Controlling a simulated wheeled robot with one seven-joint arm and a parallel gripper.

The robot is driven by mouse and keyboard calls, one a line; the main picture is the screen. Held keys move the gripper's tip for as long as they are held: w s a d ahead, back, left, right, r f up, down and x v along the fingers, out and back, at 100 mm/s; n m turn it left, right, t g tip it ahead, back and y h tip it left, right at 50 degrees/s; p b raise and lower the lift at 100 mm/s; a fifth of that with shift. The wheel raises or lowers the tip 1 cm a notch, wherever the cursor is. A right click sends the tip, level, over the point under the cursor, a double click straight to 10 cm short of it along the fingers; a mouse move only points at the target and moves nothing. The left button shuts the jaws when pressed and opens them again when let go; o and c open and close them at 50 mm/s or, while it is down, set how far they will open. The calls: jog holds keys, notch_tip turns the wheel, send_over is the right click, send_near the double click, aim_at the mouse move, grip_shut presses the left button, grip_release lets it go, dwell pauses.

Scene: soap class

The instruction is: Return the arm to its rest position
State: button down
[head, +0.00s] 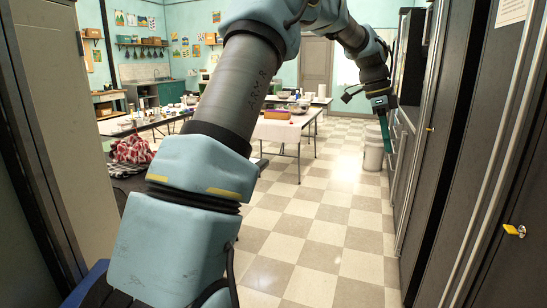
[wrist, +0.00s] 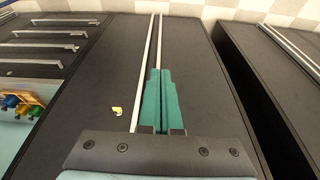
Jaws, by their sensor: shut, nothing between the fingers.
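My gripper (head: 387,143) hangs at the end of my raised arm, with its green fingers pointing down beside the row of cabinets on the right in the head view. In the wrist view, the two green fingers (wrist: 161,72) lie side by side, shut and empty. They appear in front of a dark cabinet door (wrist: 105,65) with long pale vertical handles. My blue and grey arm crosses the middle of the head view and hides part of the room.
Dark cabinets (head: 490,130) line the right side, close to my arm; one carries a yellow tag (head: 515,231). A pale panel (head: 65,120) stands at the left. Tables with items, including a white table (head: 275,132), stand ahead. A bin (head: 374,153) stands beyond my gripper. The checkered floor (head: 325,225) is clear.

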jog(key=s+a+f+n+t+y, duration=0.1)
jog(key=s+a+f+n, duration=0.3)
jog(key=a, duration=0.6)
jog(key=s+a+f+n+t+y, duration=0.1)
jog(key=s+a+f+n, duration=0.15)
jog(key=a+n, duration=0.5)
jog(key=s+a+f+n+t, duration=0.15)
jog(key=a+f+n, duration=0.25)
jog(key=a, duration=0.7)
jog(key=s+a+f+n+y, duration=0.1)
jog(key=s+a+f+n, duration=0.2)
jog(key=s+a+n, duration=0.3)
jog(key=s+a, duration=0.2)
jog(key=s, duration=0.1)
jog(key=shift+s+a+f, duration=0.15)
jog(key=shift+g, duration=0.25)
